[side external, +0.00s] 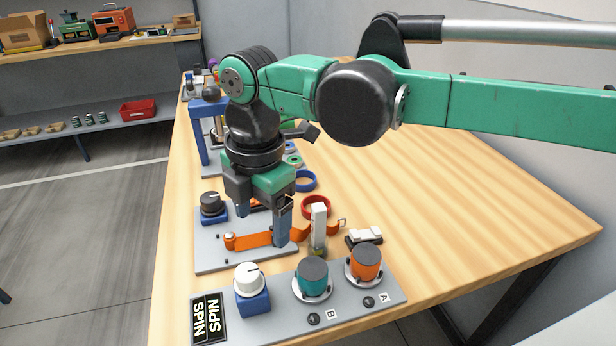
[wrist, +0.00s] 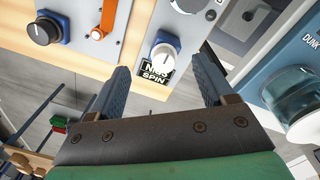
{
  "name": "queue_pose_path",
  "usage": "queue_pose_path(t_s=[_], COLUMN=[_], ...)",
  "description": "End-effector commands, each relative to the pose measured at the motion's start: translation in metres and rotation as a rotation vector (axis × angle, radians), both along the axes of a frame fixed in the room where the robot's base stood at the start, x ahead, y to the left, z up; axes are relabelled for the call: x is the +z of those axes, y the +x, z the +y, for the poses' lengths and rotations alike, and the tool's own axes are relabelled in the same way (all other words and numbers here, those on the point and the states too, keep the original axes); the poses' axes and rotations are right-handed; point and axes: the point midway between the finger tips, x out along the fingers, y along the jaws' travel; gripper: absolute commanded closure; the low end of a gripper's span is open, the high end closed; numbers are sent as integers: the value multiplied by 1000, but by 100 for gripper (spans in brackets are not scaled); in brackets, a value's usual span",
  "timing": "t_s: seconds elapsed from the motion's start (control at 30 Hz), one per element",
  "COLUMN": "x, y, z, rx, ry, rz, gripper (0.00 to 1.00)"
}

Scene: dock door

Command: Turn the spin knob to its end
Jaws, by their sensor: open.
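The spin knob is a white round knob (side external: 249,279) on a blue base (side external: 253,302), beside the black SPIN label (side external: 207,318) at the near left of the grey panel (side external: 340,310). In the wrist view the white knob (wrist: 164,56) shows between my fingertips in the picture, above the SPIN label (wrist: 158,74). My gripper (side external: 262,230) points down with its fingers apart and empty. In the side view it hangs behind the spin knob, over the plate with the orange strap, apart from the knob.
On the same panel stand a teal knob (side external: 312,275) marked B and an orange knob (side external: 365,262) marked A. Behind are the orange strap (side external: 250,240), an upright white post (side external: 319,225) and a black knob (side external: 211,204) on a blue base. The table's right side (side external: 480,220) is clear.

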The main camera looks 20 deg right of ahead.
Motion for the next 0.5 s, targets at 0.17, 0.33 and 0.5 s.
queue_pose_path(t_s=[0.17,0.33,0.5], x=[-17,-33,-57], y=[-12,-14,-13], z=[27,30,30], rx=[184,213,210], ry=[-35,-40,-40], rz=[33,37,37], gripper=[25,25,25])
